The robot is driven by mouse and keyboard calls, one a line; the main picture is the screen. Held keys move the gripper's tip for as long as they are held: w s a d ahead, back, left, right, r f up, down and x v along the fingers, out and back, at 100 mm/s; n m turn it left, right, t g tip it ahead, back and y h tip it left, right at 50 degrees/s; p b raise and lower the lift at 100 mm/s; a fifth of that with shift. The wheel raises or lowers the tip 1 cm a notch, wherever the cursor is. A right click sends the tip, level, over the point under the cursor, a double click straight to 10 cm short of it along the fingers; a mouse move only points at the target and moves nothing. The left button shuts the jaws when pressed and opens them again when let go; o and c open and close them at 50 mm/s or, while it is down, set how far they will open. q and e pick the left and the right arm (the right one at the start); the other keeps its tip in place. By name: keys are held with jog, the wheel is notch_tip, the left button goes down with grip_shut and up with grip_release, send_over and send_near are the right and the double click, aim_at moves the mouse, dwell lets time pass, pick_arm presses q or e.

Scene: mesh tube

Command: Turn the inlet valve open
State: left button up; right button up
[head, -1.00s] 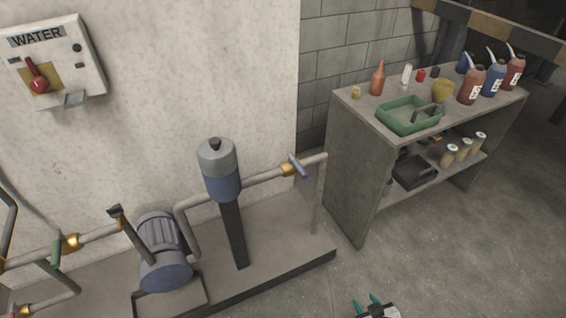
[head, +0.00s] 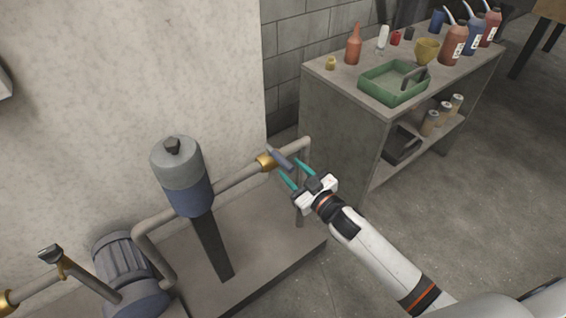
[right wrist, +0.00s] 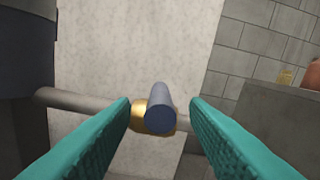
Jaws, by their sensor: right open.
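A valve with a blue-grey bar handle (head: 279,158) and a brass body (head: 265,162) sits on the pipe to the right of the grey-and-blue cylinder. The handle slants across the pipe line. My right gripper (head: 292,171) is open at this handle, its teal fingers pointing at it. In the right wrist view the handle (right wrist: 160,108) is seen nearly end-on, between the two open fingers (right wrist: 160,112), with a gap on each side. The brass body (right wrist: 143,112) is behind it. No label on this valve is visible. My left gripper is not in view.
The cylinder (head: 181,178) and a motor pump (head: 124,262) stand on the low plinth (head: 262,248) to the left. A grey shelf bench (head: 335,135) stands close on the right, with a green tray (head: 368,92) and bottles on top. A wall is behind the pipe.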

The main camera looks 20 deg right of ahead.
aim_at(284, 163)
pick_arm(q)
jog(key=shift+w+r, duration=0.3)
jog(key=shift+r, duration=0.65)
pick_arm(e)
jog(key=shift+x, duration=2.3)
grip_shut()
